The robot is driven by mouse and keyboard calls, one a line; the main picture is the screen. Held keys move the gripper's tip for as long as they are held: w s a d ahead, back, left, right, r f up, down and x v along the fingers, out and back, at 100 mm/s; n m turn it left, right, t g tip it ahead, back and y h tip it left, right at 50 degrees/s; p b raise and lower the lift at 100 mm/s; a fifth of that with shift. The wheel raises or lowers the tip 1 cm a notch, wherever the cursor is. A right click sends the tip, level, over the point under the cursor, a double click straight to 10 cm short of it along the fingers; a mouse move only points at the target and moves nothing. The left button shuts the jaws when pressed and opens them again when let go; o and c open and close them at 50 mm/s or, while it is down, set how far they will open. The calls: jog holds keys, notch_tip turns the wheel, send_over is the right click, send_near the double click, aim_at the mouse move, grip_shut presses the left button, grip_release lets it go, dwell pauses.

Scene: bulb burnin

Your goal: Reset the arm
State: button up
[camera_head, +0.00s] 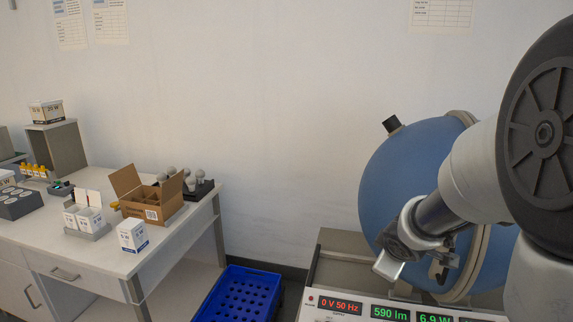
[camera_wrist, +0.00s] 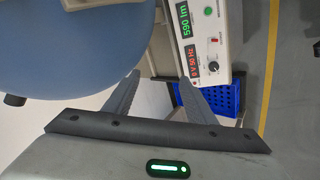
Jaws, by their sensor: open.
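My gripper (camera_wrist: 160,84) shows in the wrist view with its two dark fingers spread apart and nothing between them. In the head view my arm reaches in from the right, and its end is in front of the large blue sphere (camera_head: 405,165). The sphere also fills the upper left of the wrist view (camera_wrist: 75,45). The instrument panel (camera_head: 350,316) below it reads 0 V 50 Hz, 590 lm and about 6.9 W, the last partly cut off. My arm hides much of the sphere's right side.
A white desk (camera_head: 85,251) at left holds an open cardboard box (camera_head: 155,212), small white cartons (camera_head: 132,236), a grey holed tray (camera_head: 20,205) and a dark rack with bulbs (camera_head: 200,187). A blue perforated crate (camera_head: 240,292) stands low between desk and bench.

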jog(key=s+r+m+h+p, duration=0.1)
jog(key=s+r+m, duration=0.4)
jog(key=s+r, duration=0.35)
jog(key=s+a+r+m+g+y+p, duration=0.1)
jog(key=s+a+r+m, duration=0.1)
jog(key=s+a, duration=0.3)
jog(key=s+a+r+m+g+y+p, duration=0.1)
jog(key=s+a+r+m+y+p, duration=0.1)
jog(key=s, duration=0.9)
jog(key=a+r+m, duration=0.1)
jog(key=a+r, duration=0.1)
jog(key=a, duration=0.1)
